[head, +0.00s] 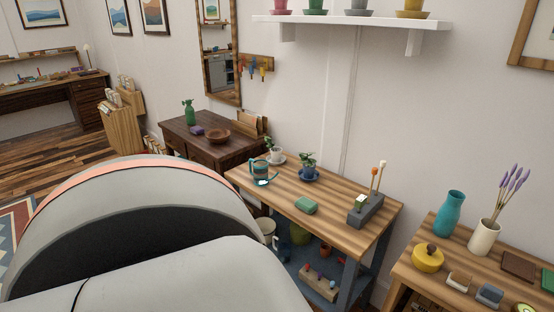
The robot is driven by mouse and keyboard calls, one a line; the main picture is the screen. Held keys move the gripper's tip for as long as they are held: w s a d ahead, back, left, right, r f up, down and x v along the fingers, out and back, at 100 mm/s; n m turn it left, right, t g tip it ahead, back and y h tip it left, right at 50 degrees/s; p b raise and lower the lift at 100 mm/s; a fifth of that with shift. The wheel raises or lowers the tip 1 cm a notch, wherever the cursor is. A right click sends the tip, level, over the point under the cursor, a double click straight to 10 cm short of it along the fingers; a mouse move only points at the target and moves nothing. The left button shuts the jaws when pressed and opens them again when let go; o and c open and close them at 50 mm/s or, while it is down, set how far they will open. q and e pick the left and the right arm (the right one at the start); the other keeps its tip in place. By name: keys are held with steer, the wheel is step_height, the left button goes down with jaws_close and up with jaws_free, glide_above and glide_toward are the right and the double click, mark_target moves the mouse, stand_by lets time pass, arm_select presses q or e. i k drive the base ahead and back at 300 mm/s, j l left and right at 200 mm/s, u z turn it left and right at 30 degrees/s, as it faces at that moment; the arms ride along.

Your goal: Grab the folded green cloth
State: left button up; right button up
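A small green folded cloth (306,206) lies flat on the light wooden workbench (328,221), near its front edge. It is between a teal watering can (261,172) on the left and a grey block (365,209) holding upright tools on the right. Neither of my grippers shows in the head view. A large grey, rounded part of my own body fills the lower left and hides the floor and the bench's lower left side.
Small potted plants (308,168) on saucers stand behind the cloth. A second table (430,286) at right holds a teal vase (450,213), a white vase (484,238) and a yellow pot (428,257). A white shelf (352,25) hangs above. Bench top around the cloth is mostly clear.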

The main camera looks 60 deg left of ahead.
mark_target(305, 203)
steer(key=u, duration=1.75)
